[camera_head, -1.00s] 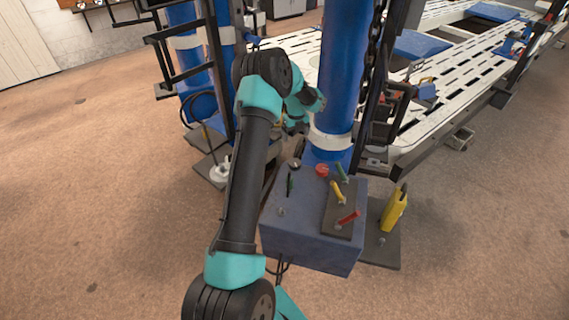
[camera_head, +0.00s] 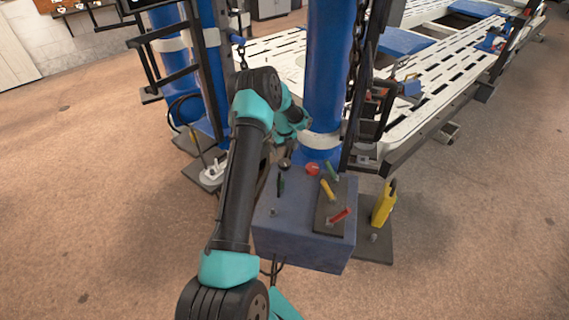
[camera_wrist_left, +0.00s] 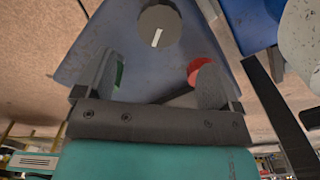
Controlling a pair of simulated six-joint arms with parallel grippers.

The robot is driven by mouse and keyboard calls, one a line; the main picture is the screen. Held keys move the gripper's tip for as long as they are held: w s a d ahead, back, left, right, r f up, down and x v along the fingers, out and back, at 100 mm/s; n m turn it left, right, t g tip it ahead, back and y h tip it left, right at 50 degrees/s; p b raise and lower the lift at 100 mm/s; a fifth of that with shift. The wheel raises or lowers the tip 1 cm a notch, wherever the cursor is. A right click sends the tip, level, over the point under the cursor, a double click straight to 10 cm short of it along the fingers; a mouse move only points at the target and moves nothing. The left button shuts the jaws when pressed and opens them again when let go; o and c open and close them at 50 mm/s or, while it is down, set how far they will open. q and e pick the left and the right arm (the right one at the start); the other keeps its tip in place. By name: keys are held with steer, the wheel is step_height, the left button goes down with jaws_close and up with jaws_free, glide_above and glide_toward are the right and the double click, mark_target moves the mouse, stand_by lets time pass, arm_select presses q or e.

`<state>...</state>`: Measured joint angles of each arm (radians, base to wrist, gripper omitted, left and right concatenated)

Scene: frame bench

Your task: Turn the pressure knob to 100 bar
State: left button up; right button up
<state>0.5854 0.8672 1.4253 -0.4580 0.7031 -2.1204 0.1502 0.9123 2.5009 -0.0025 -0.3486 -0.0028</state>
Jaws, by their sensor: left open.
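The pressure knob (camera_wrist_left: 160,30) is a round dark grey knob with a white mark, seen at the top of the left wrist view. In the head view the small dark knob (camera_head: 285,164) sits at the back of the blue control box (camera_head: 302,243). My left gripper (camera_wrist_left: 158,72) is open, and its two fingers are spread on either side of the knob's line, with the knob beyond them and nothing held. I cannot tell the exact gap. My right gripper is not in view.
A red button (camera_head: 312,169) sits right of the knob; it also shows behind a finger in the left wrist view (camera_wrist_left: 197,68). Green, yellow (camera_head: 327,190) and red (camera_head: 340,215) levers stand on the box. A blue post (camera_head: 327,70) rises close behind.

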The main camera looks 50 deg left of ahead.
mark_target(285, 162)
arm_select(q)
step_height(285, 162, down, 9)
stand_by(0.4)
steer(key=c, duration=0.9)
steer(key=shift+c, duration=0.2)
steer(key=shift+n, duration=0.5)
steer(key=n, duration=1.1)
